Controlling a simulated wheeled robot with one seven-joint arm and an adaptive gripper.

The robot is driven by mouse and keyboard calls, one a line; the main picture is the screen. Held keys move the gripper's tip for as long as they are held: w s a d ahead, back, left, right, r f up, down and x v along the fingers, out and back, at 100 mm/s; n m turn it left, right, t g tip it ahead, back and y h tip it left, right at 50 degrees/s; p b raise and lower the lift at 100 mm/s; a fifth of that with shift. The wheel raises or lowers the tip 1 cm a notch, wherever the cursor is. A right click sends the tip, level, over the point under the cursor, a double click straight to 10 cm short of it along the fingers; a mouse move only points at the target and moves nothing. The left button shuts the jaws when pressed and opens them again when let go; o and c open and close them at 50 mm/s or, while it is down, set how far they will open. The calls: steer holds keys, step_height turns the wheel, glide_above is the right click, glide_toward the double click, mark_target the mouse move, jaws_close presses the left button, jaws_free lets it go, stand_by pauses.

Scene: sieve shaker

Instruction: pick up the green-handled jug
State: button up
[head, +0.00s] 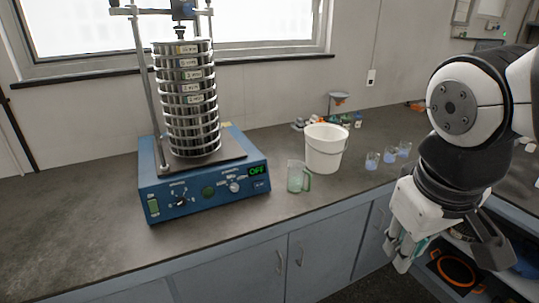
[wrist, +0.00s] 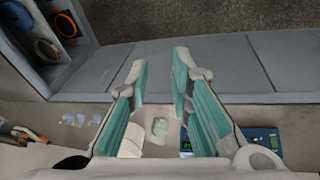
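The green-handled jug (head: 295,176) is a small clear jug with its green handle on the right side. It stands upright on the dark counter, between the blue sieve shaker and a white bucket. In the wrist view the jug (wrist: 160,128) shows between my fingers, farther off. My gripper (head: 399,252) hangs at the right, in front of the counter and well apart from the jug. In the wrist view my gripper (wrist: 160,70) is open, with nothing between its teal-padded fingers.
The white bucket (head: 324,150) stands close behind and right of the jug. The sieve shaker (head: 205,190) with its tall sieve stack is to the left. Several small beakers with blue liquid (head: 389,156) stand right of the bucket. The counter front near the jug is clear.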

steer(key=w+d+f+n+g+h+b, duration=0.1)
steer(key=w+d+f+n+h, duration=0.15)
steer(key=w, duration=0.35)
steer(key=w+d+f+n+g+h+b, duration=0.1)
steer(key=w+d+f+n+h, duration=0.15)
steer(key=w, duration=0.35)
steer(key=n+t+h+b, duration=0.4)
steer(key=n+t+h, duration=0.25)
steer(key=n, duration=0.55)
glide_toward(309, 190)
steer(key=s+d+r, duration=0.9)
steer(key=s, duration=0.4)
steer(key=w+a+f+n+t, duration=0.2)
steer(key=w+a+f+n, duration=0.1)
steer(key=w+a+f+n+t, duration=0.2)
steer(key=a+f, duration=0.1)
steer(key=w+a+f+n+t+y+b, duration=0.1)
steer(key=w+a+f+n+t, duration=0.1)
steer(key=w+a+f+n, duration=0.1)
steer(key=shift+w+a+n, duration=0.3)
steer(key=x, duration=0.7)
steer(key=shift+w+d, duration=0.1)
steer(key=shift+w, duration=0.15)
steer(key=shift+r+b+x, duration=0.2)
steer(key=shift+x, duration=1.3)
steer(key=shift+r+b+x, duration=0.2)
steer(key=shift+x, duration=1.3)
steer(key=shift+s+d, duration=0.15)
jaws_close()
